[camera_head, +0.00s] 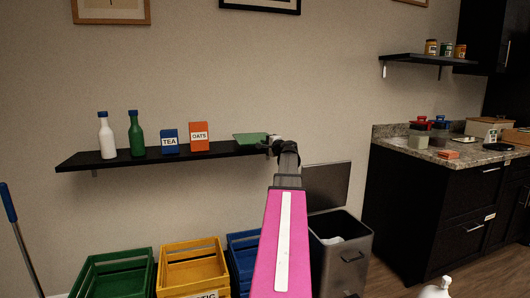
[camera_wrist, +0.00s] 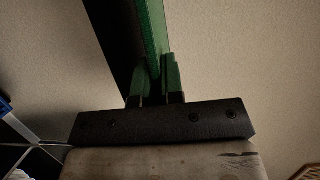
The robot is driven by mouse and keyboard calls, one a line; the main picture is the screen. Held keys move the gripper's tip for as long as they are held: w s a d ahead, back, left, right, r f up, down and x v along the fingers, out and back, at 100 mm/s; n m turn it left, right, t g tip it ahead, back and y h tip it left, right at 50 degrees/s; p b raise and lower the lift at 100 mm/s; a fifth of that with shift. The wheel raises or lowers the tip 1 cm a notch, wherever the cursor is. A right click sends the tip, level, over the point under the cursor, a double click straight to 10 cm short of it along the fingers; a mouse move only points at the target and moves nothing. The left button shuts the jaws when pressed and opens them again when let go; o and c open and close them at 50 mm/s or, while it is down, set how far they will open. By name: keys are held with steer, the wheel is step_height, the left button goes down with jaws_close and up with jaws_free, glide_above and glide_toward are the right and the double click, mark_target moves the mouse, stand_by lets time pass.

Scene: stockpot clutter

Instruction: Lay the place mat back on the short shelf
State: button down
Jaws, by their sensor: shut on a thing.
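My gripper (camera_head: 272,146) is at the mat's right edge, just off the shelf's end. In the wrist view its fingers (camera_wrist: 157,84) are shut on the mat's edge (camera_wrist: 151,28), with the dark shelf (camera_wrist: 110,30) close alongside. I cannot tell whether the mat touches the shelf top. A shorter black shelf (camera_head: 425,60) with several jars hangs at the upper right.
A white bottle (camera_head: 105,138), a green bottle (camera_head: 136,138), a blue TEA box (camera_head: 169,142) and an orange OATS box (camera_head: 199,138) stand left of the mat. Below are green, yellow and blue crates (camera_head: 190,270) and an open grey bin (camera_head: 345,255). A cluttered counter (camera_head: 440,157) is right.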

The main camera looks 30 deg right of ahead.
steer(key=shift+f, duration=1.8)
steer(key=shift+f, duration=0.15)
steer(key=c, duration=1.2)
jaws_free()
steer(key=shift+c, duration=0.2)
steer(key=shift+f, duration=0.1)
steer(key=s, duration=1.1)
steer(key=w+a+f+n+g+y, duration=0.15)
steer(key=a+f+n+g, duration=0.3)
steer(key=a+f, duration=0.85)
steer(key=w+a+f+n+g+y, duration=0.15)
steer(key=a+f+n+g, duration=0.3)
steer(key=a+f, duration=0.8)
steer(key=s+a+f+n+g+h, duration=0.2)
steer(key=s+a+f+n+g, duration=0.2)
steer(key=s+a+f, duration=0.3)
steer(key=s+a+f+n+g+h, duration=0.2)
steer(key=s+a+f+n+g, duration=0.2)
steer(key=s+a+f, duration=0.4)
steer(key=a+g, duration=0.1)
steer(key=a, duration=0.5)
steer(key=shift+s+f+h, duration=0.25)
steer(key=shift+h, duration=0.05)
